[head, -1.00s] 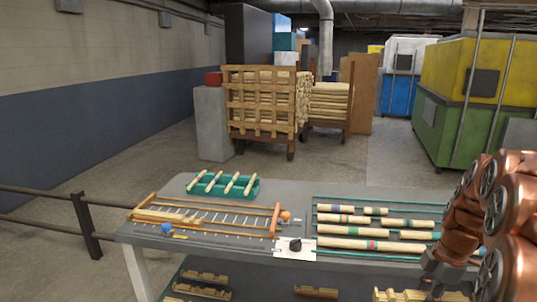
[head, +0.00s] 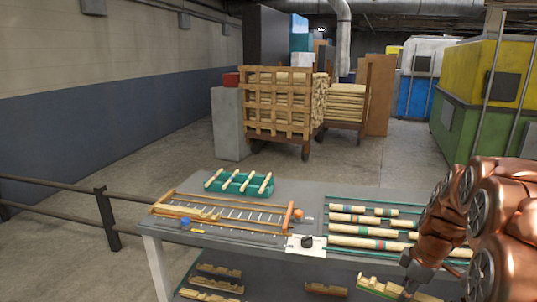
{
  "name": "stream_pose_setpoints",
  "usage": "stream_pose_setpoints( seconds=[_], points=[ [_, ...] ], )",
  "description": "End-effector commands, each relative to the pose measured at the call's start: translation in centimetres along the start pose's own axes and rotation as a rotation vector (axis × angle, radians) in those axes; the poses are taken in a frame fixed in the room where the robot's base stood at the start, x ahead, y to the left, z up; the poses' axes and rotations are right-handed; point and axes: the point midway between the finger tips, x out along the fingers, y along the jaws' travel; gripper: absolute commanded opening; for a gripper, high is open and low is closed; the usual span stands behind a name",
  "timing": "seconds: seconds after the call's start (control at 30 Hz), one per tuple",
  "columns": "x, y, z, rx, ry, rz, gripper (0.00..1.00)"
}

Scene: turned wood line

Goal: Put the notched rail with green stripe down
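The notched rail with green stripe (head: 378,287) is a pale wooden piece at the bottom right of the head view, with a green edge near its left end. My gripper (head: 408,287) is at the rail's middle and appears shut on it; the fingers are small and partly hidden. The rail is in front of the bench, near the height of its lower shelf (head: 265,284) in the picture. I cannot tell whether it touches the shelf.
Several notched rails (head: 218,285) lie on the lower shelf, with another notched rail (head: 325,290) left of my gripper. The grey bench top (head: 300,187) above holds a wooden frame (head: 292,216), striped rods (head: 362,232) and a green rack (head: 212,184). A railing (head: 103,215) stands at left.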

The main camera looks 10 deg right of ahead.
Motion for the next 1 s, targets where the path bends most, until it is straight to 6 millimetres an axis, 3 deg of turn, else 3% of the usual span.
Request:
stream_pose_setpoints(
  seconds=[0.37,0.7,1.0],
  points=[
    [2.4,0.0,-9.7,0.357,-0.002,0.054,0.0],
    [4.9,-1.7,-17.7,0.672,-0.003,0.1,0.0],
    [6.2,-3.4,-22.2,0.86,0.0,0.129,0.0]
  ],
)
